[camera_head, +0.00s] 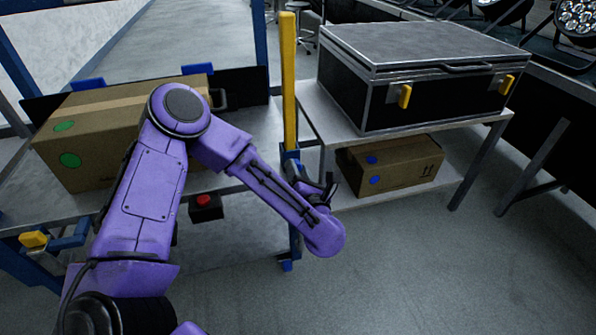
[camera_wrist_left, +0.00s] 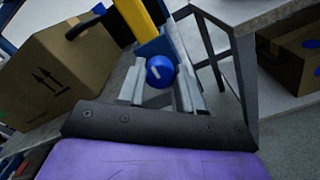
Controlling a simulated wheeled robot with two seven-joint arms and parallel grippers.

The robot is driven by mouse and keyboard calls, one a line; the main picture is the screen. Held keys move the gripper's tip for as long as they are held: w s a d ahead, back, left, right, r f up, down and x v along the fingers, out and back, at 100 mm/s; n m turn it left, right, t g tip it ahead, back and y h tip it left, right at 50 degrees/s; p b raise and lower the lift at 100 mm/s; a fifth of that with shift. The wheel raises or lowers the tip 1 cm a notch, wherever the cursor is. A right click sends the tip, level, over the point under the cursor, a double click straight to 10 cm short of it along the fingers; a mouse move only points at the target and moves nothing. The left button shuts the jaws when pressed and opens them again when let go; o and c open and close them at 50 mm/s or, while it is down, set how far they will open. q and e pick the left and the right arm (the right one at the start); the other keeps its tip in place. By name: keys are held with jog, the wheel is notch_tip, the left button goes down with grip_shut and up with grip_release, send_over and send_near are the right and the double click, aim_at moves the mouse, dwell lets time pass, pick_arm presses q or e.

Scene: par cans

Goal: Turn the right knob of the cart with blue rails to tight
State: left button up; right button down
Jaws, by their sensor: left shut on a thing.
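The cart with blue rails (camera_head: 265,130) stands at the left, with a grey deck and a yellow upright bar (camera_head: 288,70) at its right front corner. The right knob (camera_wrist_left: 160,70) is round and blue with a white mark, seen at the foot of the yellow bar in the left wrist view. In the head view it is hidden by my arm and gripper. My left gripper (camera_head: 318,192) is at that corner. In the left wrist view its fingers (camera_wrist_left: 160,88) stand on either side of the knob and are shut on it. My right gripper is not in view.
To the right, a grey table (camera_head: 340,130) carries a black case (camera_head: 420,75), with another carton (camera_head: 400,165) below. The floor at front right is clear.

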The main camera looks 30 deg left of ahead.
pick_arm(q)
jog(key=shift+s+f+m+p, duration=0.15)
jog(key=shift+m+p, duration=3.7)
jog(key=shift+m, duration=4.35)
jog(key=shift+f+m+p, duration=0.15)
jog(key=shift+m+p, duration=3.7)
jog(key=shift+m, duration=4.35)
jog(key=o, duration=1)
jog(key=shift+o, duration=0.2)
